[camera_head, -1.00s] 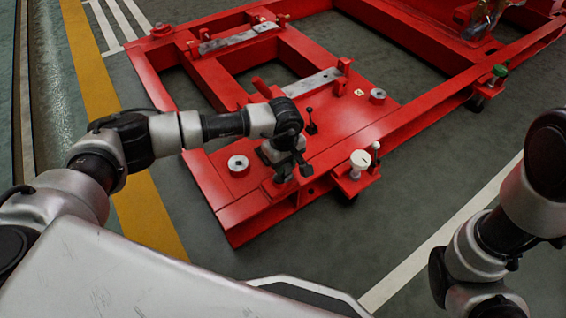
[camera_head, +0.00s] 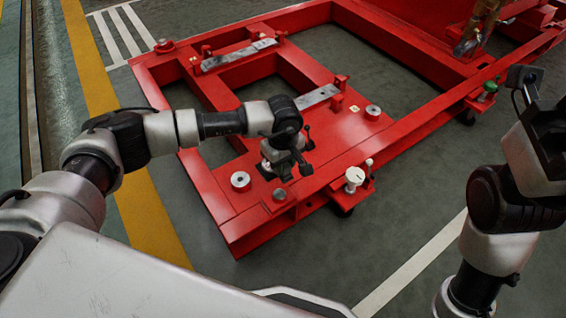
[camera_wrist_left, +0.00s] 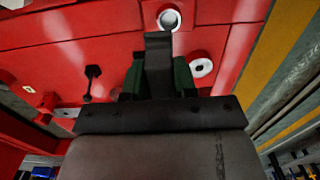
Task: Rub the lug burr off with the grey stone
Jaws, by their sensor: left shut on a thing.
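My left gripper (camera_head: 285,165) is over the near end of the red frame (camera_head: 335,135), pointing down at its deck. In the left wrist view, a dark finger (camera_wrist_left: 158,65) stands in front of a dark green piece (camera_wrist_left: 184,78) that shows on both sides of it. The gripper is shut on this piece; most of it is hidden. A pale ring (camera_wrist_left: 169,18) on red metal lies just beyond the fingertip. I cannot make out a burr, and no separate grey stone is clear. My right arm's dark end (camera_head: 527,80) is raised at the right, its jaws unclear.
Round metal pads (camera_head: 240,181) sit on the deck. A small red side shelf (camera_head: 352,190) carries a white round-topped item (camera_head: 354,177). A green-topped item (camera_head: 489,88) stands on another side shelf. Grey bars (camera_head: 320,96) lie across the frame. Floor in front is clear.

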